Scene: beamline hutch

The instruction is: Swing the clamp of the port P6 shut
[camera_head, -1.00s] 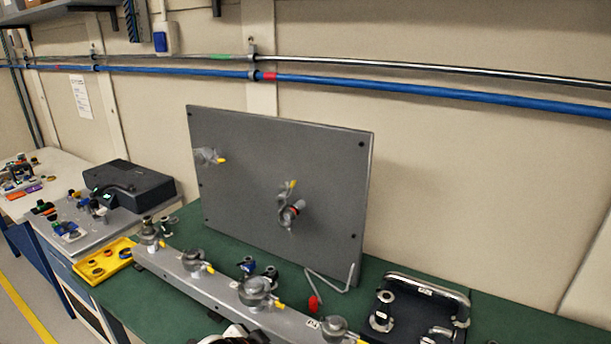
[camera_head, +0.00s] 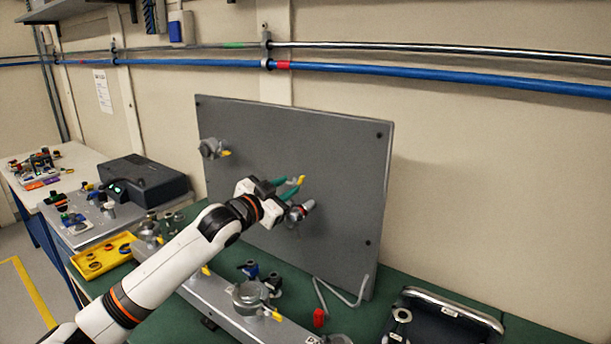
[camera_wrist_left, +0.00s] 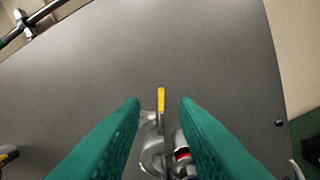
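The upright grey panel (camera_head: 340,160) carries two ports with clamps. The middle port's clamp (camera_head: 303,207) has a yellow lever tip (camera_head: 301,179) that points up. A red ring shows on the port beside it. No label is readable there, so I cannot confirm it is P6. My left gripper (camera_head: 293,188) is at this clamp, its teal fingers open. In the left wrist view the yellow tip (camera_wrist_left: 161,99) shows between the spread fingers (camera_wrist_left: 160,104), with the grey clamp body (camera_wrist_left: 153,152) below it. I cannot tell whether they touch. My right gripper is out of view.
The panel's other port (camera_head: 212,148) is at its upper left. A long grey manifold (camera_head: 225,294) with several clamped ports lies in front. A bent rod with a red end (camera_head: 319,317), a yellow tray (camera_head: 103,256) and a dark handled case (camera_head: 440,318) are on the green bench.

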